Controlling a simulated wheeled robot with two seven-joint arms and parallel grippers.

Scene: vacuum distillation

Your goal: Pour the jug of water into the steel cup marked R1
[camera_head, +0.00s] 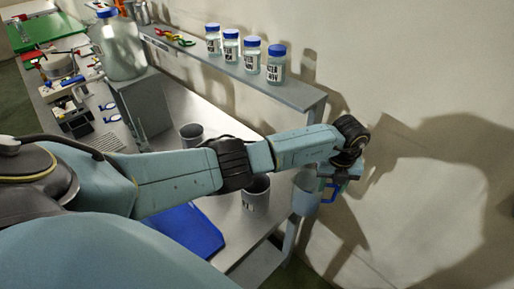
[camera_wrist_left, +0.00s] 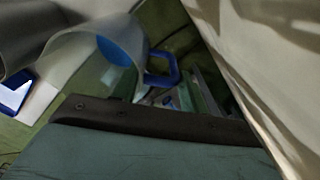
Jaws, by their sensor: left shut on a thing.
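The clear jug (camera_head: 305,194) with a blue handle (camera_head: 329,191) hangs past the right end of the bench in the head view. My left gripper (camera_head: 335,180) is shut on the jug at its handle side, partly hidden by my wrist. In the left wrist view the jug (camera_wrist_left: 88,62) shows its clear wall, with blue inside, and its blue handle (camera_wrist_left: 165,72). A steel cup (camera_head: 256,197) with a dark label stands on the bench left of the jug. Another steel cup (camera_head: 192,134) stands farther back. I cannot read either label. My right gripper is out of view.
A shelf (camera_head: 240,74) with several blue-capped jars runs along the wall, its post close beside the jug. A large blue-capped bottle (camera_head: 120,48) stands on a grey box (camera_head: 142,106). A blue flat item (camera_head: 188,231) lies on the bench under my arm.

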